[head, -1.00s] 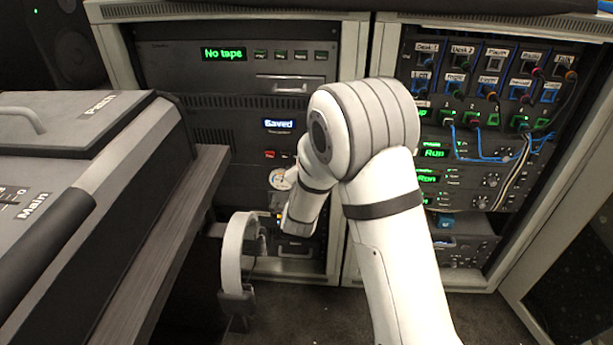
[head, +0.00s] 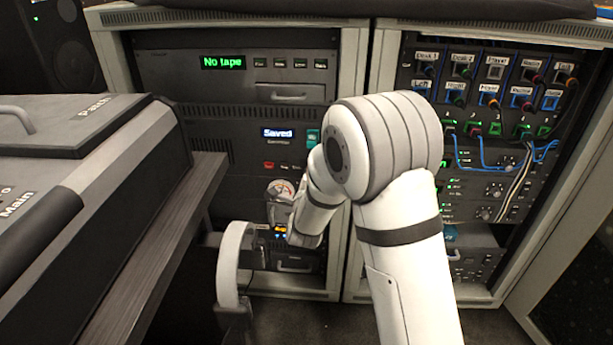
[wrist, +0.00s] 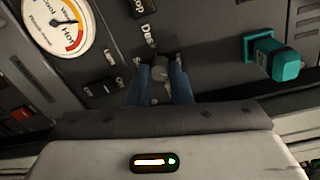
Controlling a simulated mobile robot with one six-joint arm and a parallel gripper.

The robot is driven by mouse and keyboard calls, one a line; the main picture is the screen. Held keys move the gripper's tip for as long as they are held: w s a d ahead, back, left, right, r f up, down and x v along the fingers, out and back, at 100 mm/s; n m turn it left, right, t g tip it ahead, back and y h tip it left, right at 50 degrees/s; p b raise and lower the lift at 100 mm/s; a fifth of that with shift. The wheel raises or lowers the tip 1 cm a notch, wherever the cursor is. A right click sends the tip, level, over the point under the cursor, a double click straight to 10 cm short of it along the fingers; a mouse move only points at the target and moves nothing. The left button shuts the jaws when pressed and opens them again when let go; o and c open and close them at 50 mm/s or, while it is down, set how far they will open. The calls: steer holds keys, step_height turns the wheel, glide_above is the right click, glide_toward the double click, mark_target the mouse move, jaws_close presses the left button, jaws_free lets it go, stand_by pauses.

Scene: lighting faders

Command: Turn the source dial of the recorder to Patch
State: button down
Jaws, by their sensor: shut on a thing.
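In the wrist view a small grey dial knob (wrist: 160,70) stands on a dark panel. The blue fingers of my gripper (wrist: 159,84) are on either side of it, shut on it. A label reading "Desk" is beside the knob; other labels are partly hidden or too small to read, and I cannot tell which one the knob points to. In the head view, a unit whose display reads "Saved" (head: 278,133) is in the left rack. My forearm hides the fingertips and the knob there.
A round Cool/Hot gauge (wrist: 55,24) is near the gripper, and a teal part (wrist: 272,60) sticks out at the right. The desk edge (head: 165,245) is further left.

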steer(key=m, duration=1.1)
steer(key=shift+f+m+t, duration=0.15)
steer(key=shift+m+t, duration=0.15)
stand_by(0.4)
steer(key=c, duration=1.3)
jaws_free()
steer(key=s+p, duration=0.1)
steer(key=s, duration=0.7)
steer(key=shift+d+p, duration=0.1)
steer(key=shift+p, duration=0.3)
steer(key=shift+w, duration=0.1)
